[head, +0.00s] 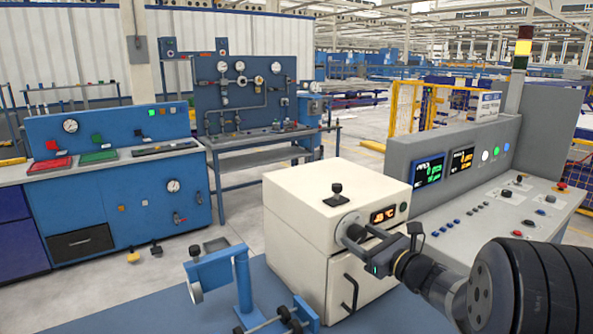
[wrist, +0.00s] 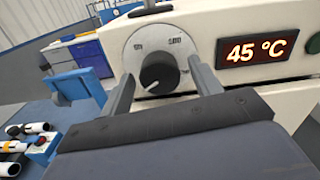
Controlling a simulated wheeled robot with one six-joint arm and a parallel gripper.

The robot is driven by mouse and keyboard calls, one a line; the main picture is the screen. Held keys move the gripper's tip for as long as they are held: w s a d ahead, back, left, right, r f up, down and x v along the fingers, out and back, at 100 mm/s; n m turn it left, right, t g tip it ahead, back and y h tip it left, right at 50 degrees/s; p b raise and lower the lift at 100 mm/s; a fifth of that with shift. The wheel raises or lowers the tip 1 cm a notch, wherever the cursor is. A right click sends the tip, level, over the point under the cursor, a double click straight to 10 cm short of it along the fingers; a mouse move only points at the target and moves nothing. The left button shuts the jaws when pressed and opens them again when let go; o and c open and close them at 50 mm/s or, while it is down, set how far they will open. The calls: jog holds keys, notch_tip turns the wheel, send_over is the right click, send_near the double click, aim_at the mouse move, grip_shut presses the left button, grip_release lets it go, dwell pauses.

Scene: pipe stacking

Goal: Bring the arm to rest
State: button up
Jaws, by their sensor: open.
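My gripper (head: 362,232) is at the front of a cream, oven-like box (head: 292,225), and my arm reaches to it from the lower right of the head view. In the wrist view the two grey fingers of my gripper (wrist: 160,78) stand apart, one on each side of a black knob (wrist: 158,74). A gap shows between the knob and each finger, and nothing is held. The knob sits on a round silver dial plate (wrist: 138,48). The display (wrist: 257,49) beside it reads 45 °C. In the head view the gripper partly hides the dial.
A blue stand (head: 243,283) is on the blue table left of the box. White pipes with dark ends (wrist: 22,143) show at the wrist view's lower left. A grey control console (head: 470,200) stands close to my arm on the right. Blue workbenches (head: 110,190) are farther back.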

jog(key=shift+r+m+p, duration=0.2)
jog(key=shift+m+p, duration=1)
jog(key=shift+p, duration=0.7)
jog(key=shift+s+d+f+b, duration=0.25)
jog(key=shift+s+d+b, duration=0.15)
jog(key=shift+s+d, duration=0.3)
jog(key=shift+s, duration=0.35)
